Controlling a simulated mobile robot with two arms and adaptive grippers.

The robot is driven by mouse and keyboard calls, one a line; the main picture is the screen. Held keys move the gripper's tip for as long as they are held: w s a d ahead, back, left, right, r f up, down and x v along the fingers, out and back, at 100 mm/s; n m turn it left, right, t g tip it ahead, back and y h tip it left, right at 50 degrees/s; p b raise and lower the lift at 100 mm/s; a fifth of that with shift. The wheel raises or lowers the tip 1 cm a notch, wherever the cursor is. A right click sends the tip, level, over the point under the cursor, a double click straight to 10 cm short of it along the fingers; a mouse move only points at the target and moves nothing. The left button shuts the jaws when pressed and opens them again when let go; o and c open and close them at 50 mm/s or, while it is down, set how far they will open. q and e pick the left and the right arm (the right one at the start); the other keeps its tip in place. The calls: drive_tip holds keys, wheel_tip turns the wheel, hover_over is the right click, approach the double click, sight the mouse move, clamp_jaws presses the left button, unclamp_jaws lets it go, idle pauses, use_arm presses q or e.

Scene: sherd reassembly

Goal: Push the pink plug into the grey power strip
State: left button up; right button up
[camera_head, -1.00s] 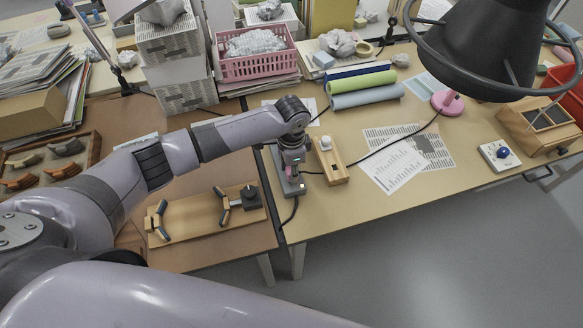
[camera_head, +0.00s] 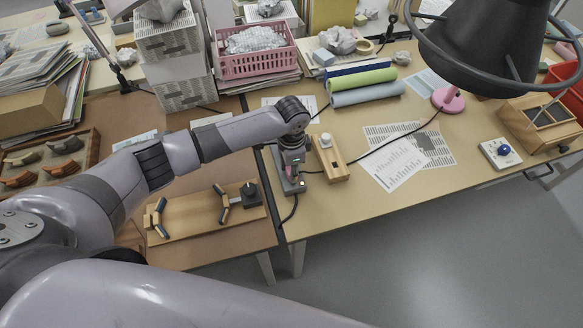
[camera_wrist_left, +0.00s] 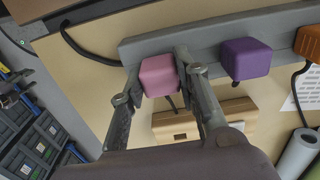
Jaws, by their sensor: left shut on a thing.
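The grey power strip (camera_wrist_left: 215,38) runs across the top of the left wrist view. The pink plug (camera_wrist_left: 158,75) is at the strip's face, between the two fingers of my left gripper (camera_wrist_left: 159,86), which is shut on it. How deep the plug sits in its socket cannot be told. A purple plug (camera_wrist_left: 245,59) and an orange plug (camera_wrist_left: 310,42) are on the strip to the right. In the head view my left gripper (camera_head: 293,168) points down over the power strip (camera_head: 293,189), near the table's front left, and mostly hides the pink plug. My right gripper is not in view.
A wooden block with a white knob (camera_head: 330,160) stands just right of the strip. A black cable runs across the table past printed sheets (camera_head: 392,168). A wooden board (camera_head: 195,215) with dark fittings lies to the left. A black lamp (camera_head: 490,45) hangs at upper right.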

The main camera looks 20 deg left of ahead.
use_arm(q)
drive_tip(key=o, duration=1.2)
drive_tip(key=o, duration=0.4)
drive_tip(key=shift+r, duration=0.1)
drive_tip(key=shift+r+p, duration=4)
drive_tip(key=shift+p, duration=0.35)
drive_tip(key=shift+f, duration=0.1)
